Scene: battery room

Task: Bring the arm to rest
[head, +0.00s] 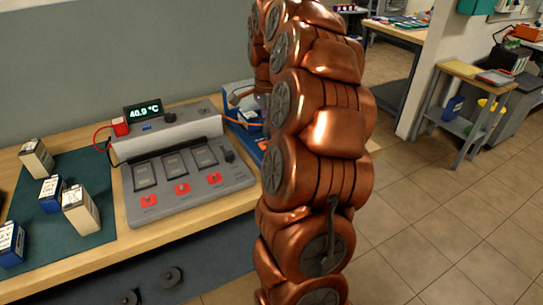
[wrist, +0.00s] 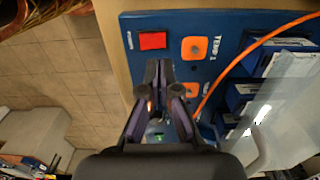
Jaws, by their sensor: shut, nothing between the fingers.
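My copper-coloured arm (head: 318,150) rises through the middle of the head view, folded in an upright stack of bulky joints. My gripper (wrist: 160,70) shows in the wrist view, with its dark fingers together and nothing held. It is over or in front of a blue panel (wrist: 215,30) with a red square, an orange-ringed socket and the label "TEMP 1". I cannot tell the gap between the fingertips and the panel. In the head view the arm hides much of the blue device (head: 243,127), and I cannot make out the gripper there.
A grey battery tester (head: 185,165) reading 40.9 °C stands on the wooden bench (head: 150,245). Several boxed batteries (head: 80,212) stand on a dark mat (head: 100,170) to its left. An orange cable (wrist: 255,45) crosses the blue panel. Tiled floor (head: 440,220) lies open at right.

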